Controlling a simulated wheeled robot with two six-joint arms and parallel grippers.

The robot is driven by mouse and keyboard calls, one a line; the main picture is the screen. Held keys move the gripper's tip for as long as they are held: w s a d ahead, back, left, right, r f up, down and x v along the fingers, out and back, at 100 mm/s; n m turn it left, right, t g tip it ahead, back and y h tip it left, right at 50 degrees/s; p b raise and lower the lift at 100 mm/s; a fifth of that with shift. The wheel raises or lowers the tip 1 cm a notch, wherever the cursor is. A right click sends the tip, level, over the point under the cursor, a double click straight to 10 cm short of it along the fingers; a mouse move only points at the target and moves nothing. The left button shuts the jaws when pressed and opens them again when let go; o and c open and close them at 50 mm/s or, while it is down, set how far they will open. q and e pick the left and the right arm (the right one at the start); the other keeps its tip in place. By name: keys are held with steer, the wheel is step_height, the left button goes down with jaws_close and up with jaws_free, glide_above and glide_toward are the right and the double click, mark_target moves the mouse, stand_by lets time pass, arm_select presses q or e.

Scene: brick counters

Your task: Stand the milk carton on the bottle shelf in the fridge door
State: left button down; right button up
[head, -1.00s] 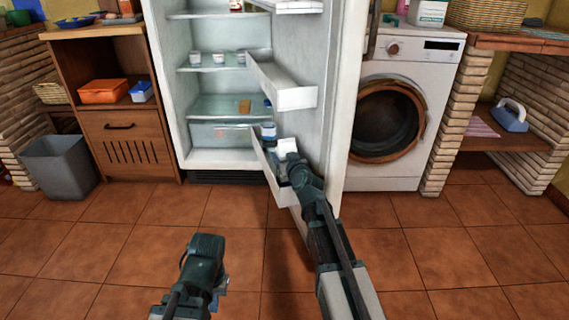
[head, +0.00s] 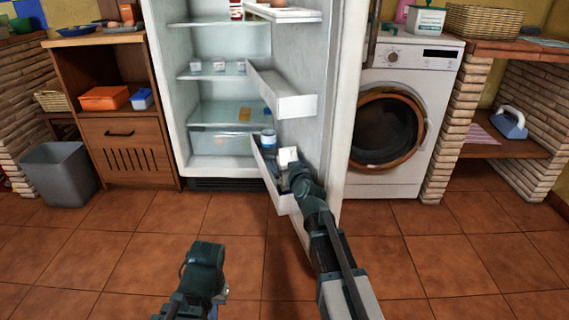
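The fridge (head: 232,28) stands with its door (head: 336,120) swung open to the right. The bottle shelf (head: 266,178) is the lowest white bin on the door. A white carton (head: 287,156), which looks like the milk carton, shows at this shelf, directly beyond my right gripper (head: 293,172). The gripper's fingers and the carton's lower part are hidden, so I cannot tell whether it is held or rests on the shelf. A blue-and-white container (head: 268,140) is at the far end of the same shelf. My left gripper (head: 212,300) is low over the floor, its fingers mostly hidden.
A higher door bin (head: 283,92) juts out above the bottle shelf. Several small white cups stand on an inside shelf (head: 225,74). A washing machine (head: 398,120) is right of the door, and a grey bin (head: 60,172) is at left. The tiled floor (head: 130,225) is clear.

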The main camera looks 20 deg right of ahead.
steer(key=s, duration=0.3)
steer(key=s+r+p, duration=0.1)
steer(key=s, duration=0.3)
steer(key=s+r+p, duration=0.1)
steer(key=s, duration=0.3)
steer(key=shift+d, duration=0.15)
